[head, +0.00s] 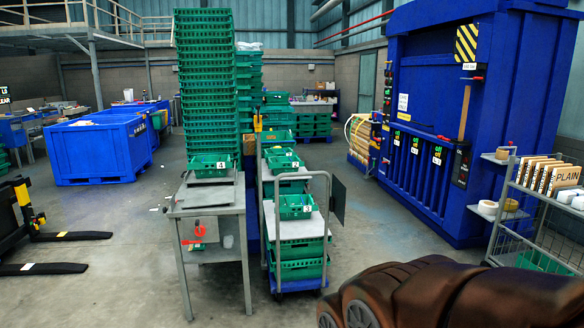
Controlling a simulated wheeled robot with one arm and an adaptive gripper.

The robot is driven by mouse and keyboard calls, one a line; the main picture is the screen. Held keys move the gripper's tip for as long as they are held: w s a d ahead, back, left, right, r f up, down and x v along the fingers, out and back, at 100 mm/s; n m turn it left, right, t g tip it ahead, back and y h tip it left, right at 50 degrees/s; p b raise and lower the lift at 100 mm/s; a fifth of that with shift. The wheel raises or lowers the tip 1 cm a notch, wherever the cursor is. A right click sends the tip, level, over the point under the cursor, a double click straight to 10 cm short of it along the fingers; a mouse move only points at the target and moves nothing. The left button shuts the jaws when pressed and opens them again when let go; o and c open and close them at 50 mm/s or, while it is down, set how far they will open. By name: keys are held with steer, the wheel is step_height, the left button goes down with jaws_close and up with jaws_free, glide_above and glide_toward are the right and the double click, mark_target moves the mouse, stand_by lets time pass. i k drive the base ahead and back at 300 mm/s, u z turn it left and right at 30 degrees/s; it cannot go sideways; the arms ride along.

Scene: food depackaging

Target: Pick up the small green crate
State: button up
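Several small green crates with white number labels are in view. One small green crate (209,165) sits at the far end of the grey metal table (206,196). Another small green crate (295,207) stands on the near top of the trolley (318,228). A further small green crate (284,162) stands behind it on the trolley side. The small labels are hard to read, and I cannot tell which crate the task means. My gripper is not in view, and no crate is seen being held.
A tall stack of green crates (204,80) rises behind the table. A blue bin (98,150) and dark forks (45,268) are at left. A blue baler (440,110) and wire cart (535,225) are at right. The floor right of the trolley is partly open.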

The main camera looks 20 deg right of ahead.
mark_target(283, 165)
steer(key=z, duration=0.35)
steer(key=i, duration=0.65)
steer(key=z, duration=1.25)
steer(key=i, duration=2.15)
steer(key=z, duration=0.2)
steer(key=i, duration=2.1)
steer(key=u, duration=1.55)
steer(key=i, duration=1.05)
steer(key=u, duration=0.85)
